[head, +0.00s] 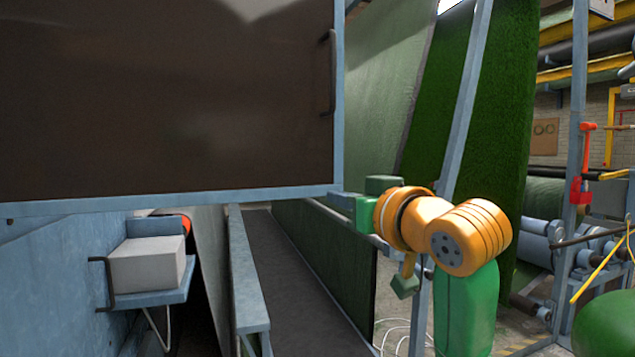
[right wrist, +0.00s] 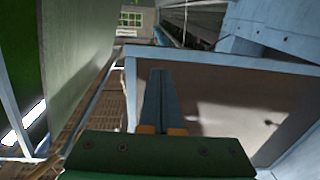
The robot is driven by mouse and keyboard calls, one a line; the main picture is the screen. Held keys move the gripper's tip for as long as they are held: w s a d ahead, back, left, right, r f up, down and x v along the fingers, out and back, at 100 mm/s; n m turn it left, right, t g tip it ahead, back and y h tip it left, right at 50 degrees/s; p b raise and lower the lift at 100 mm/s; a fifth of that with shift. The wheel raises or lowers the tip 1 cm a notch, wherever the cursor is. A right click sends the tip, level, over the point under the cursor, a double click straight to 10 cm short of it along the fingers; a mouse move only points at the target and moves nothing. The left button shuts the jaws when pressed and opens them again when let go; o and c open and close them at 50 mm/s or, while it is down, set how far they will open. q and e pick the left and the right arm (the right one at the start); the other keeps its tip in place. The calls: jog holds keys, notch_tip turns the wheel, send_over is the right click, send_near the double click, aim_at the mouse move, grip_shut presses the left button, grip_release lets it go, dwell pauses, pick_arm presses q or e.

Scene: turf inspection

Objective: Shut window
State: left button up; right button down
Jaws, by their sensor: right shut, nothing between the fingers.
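The window (head: 170,90) is a large dark panel in a light blue frame, filling the upper left of the head view. It has a black handle (head: 331,72) near its right edge. My right gripper (head: 338,199) is at the frame's lower right corner. Its fingers are shut with nothing between them; whether they touch the frame I cannot tell. My left gripper is in neither view.
Below the window, a pale box (head: 147,264) sits on a blue shelf (head: 165,298). A blue rail (head: 247,280) runs beside a dark belt (head: 305,285). Green turf sheets (head: 455,100) hang behind my right arm. A blue post (head: 470,90) stands close by it.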

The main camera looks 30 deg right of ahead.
aim_at(311, 188)
jog(key=w+p, duration=0.1)
jog(key=w, duration=0.1)
jog(key=w+p, duration=0.1)
jog(key=w, duration=0.2)
jog(key=w+p, duration=0.2)
jog(key=shift+w+d+r, duration=0.25)
jog(key=shift+w+d, duration=0.15)
jog(key=shift+w+f, duration=0.15)
jog(key=shift+w, duration=0.05)
jog(key=shift+s, duration=0.2)
